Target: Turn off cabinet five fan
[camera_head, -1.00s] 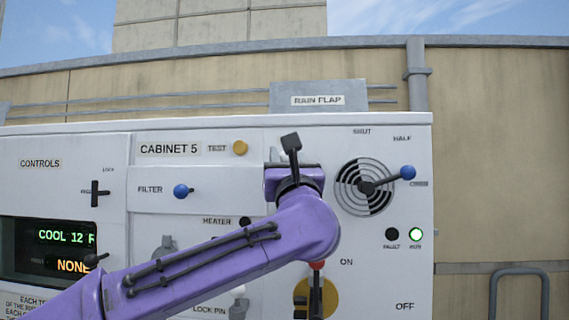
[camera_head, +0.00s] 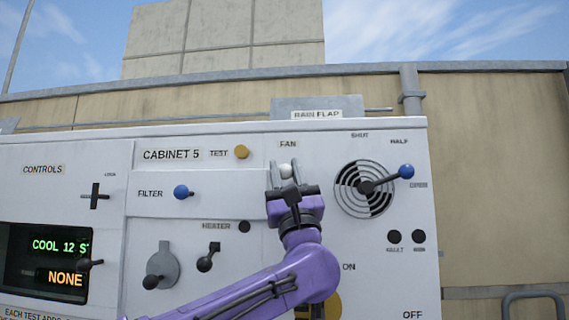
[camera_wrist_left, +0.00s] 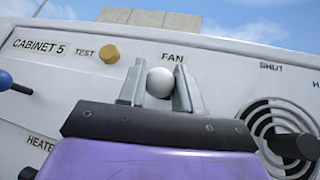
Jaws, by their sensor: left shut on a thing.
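The cabinet five panel (camera_head: 165,215) is white and carries a "CABINET 5" label. Under its "FAN" label (camera_head: 288,144) is a white ball knob (camera_head: 285,170), also at the centre of the left wrist view (camera_wrist_left: 159,83). My left gripper (camera_head: 286,173) is shut on this knob, one grey finger on each side in the wrist view. The knob's stem and mount are hidden behind my gripper. The run lamp (camera_head: 418,236) and fault lamp (camera_head: 393,236) are dark. The display (camera_head: 60,262) reads "COOL 12 S" and "NONE". My right gripper is not in view.
To the right is a round vent (camera_head: 364,189) with a blue-knobbed lever (camera_head: 405,171). To the left are a yellow test button (camera_head: 242,152), a blue filter knob (camera_head: 181,191) and a black heater lever (camera_head: 205,264). My left arm partly covers a yellow disc (camera_head: 333,306).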

